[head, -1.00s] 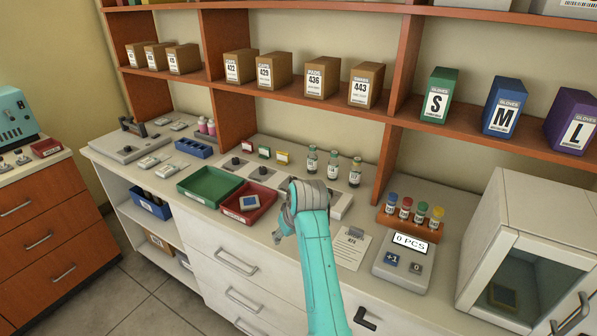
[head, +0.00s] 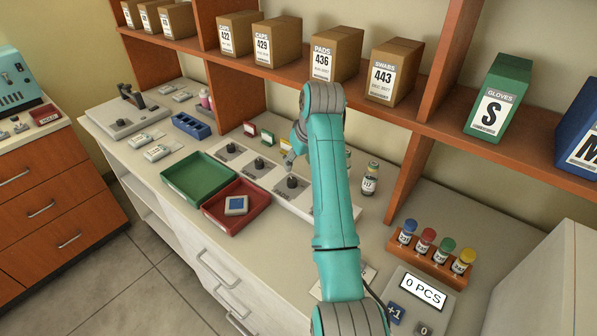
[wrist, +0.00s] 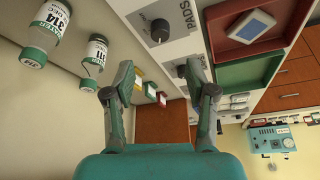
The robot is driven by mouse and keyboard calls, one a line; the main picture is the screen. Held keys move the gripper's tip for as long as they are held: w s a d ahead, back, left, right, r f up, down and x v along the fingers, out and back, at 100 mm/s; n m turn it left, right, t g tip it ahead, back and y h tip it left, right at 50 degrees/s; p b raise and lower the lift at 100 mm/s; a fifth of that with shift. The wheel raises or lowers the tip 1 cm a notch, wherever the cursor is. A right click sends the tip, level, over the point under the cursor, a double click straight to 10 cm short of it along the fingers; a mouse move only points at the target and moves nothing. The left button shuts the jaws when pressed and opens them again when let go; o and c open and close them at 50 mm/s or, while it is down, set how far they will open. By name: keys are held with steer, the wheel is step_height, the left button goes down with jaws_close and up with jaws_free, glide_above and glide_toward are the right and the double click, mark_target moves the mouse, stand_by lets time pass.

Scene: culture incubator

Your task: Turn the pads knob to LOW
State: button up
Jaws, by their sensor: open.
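The pads knob is a small dark knob on a pale panel (head: 272,176). In the head view it is the third knob (head: 291,182) from the left, right of the red tray's back corner. In the wrist view the pads knob (wrist: 160,32) is at upper middle, beside the "PADS" lettering. I cannot read its setting. My gripper (head: 289,158) hangs above and behind the panel, close to this knob and apart from it. In the wrist view my gripper (wrist: 160,92) has its fingers spread, with nothing between them.
The caps knob (head: 259,162) and another knob (head: 231,147) sit to the left. A green tray (head: 183,167) and red tray (head: 222,221) lie in front. A labelled vial (head: 370,179) stands behind on the right; small coloured cards stand behind the panel. A shelf with boxes hangs above.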

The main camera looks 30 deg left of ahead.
mark_target(292, 180)
steer(key=x, duration=1)
steer(key=shift+f, duration=0.2)
jaws_close()
